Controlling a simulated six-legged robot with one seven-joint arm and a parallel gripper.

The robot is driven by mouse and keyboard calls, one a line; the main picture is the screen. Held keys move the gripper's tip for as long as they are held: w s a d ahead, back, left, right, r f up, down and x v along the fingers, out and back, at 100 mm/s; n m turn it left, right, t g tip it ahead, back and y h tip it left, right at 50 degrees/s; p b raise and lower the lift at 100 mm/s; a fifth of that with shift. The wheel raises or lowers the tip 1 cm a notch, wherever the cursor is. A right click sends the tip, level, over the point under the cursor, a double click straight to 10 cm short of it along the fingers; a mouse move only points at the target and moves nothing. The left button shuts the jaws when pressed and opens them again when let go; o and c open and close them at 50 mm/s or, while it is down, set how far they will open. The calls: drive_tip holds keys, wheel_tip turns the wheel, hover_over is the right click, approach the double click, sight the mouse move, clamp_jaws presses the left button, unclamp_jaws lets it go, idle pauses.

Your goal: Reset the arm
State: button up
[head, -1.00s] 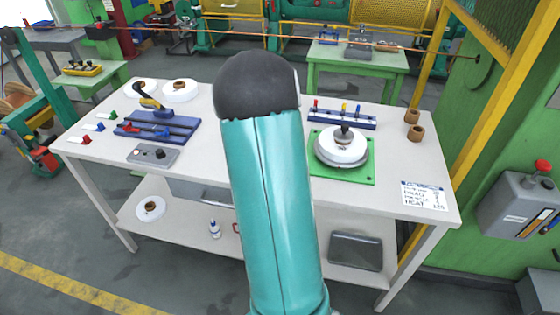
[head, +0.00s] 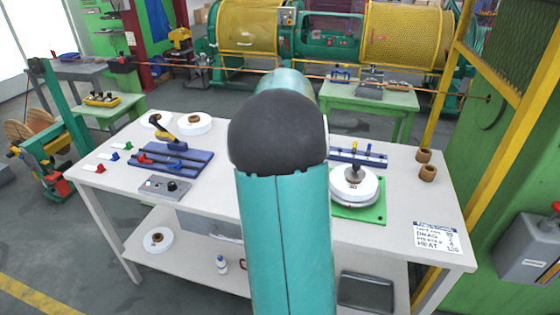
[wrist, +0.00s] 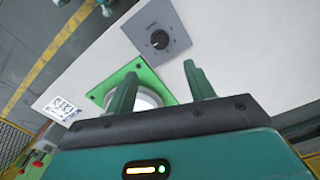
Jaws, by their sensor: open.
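My arm (head: 285,220) stands in the middle of the head view, with a link reaching forward beyond its black elbow. My gripper (wrist: 160,70) shows in the wrist view, its two fingers apart with nothing held between them. It is above the white workbench (head: 215,185); the arm hides it in the head view. A green plate (head: 375,213) bearing a white round reel (head: 354,195) is on the bench's right side. In the wrist view the green plate (wrist: 98,96) lies beyond the fingers, and the left finger partly covers the white reel.
A grey panel with a black knob (wrist: 159,39) lies beyond the fingers. Blue racks (head: 172,160), white reels (head: 194,124) and brown bushings (head: 428,173) stand on the bench. A yellow post (head: 440,95) and grey box (head: 528,248) are at right. A copper-coloured line crosses behind.

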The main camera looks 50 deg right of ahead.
drive_tip(key=w+a+r+n+t, duration=0.1)
drive_tip(key=a+r+n, duration=0.3)
drive_tip(key=a, duration=0.8)
drive_tip(key=w+a+r+n+t, duration=0.15)
drive_tip(key=a+r+n, duration=0.25)
drive_tip(key=a, duration=0.7)
drive_tip(key=s+a+n+t, duration=0.1)
drive_tip(key=s+a+n, duration=0.3)
drive_tip(key=a, duration=0.5)
drive_tip(key=s+a+f+n+t, duration=0.1)
drive_tip(key=s+a+n+t, duration=0.1)
drive_tip(key=s+a+n, duration=0.3)
drive_tip(key=s+a, duration=0.1)
drive_tip(key=a, duration=0.3)
drive_tip(key=shift+s+a+n, duration=0.15)
drive_tip(key=shift+a+n, duration=0.15)
drive_tip(key=shift+a, duration=0.05)
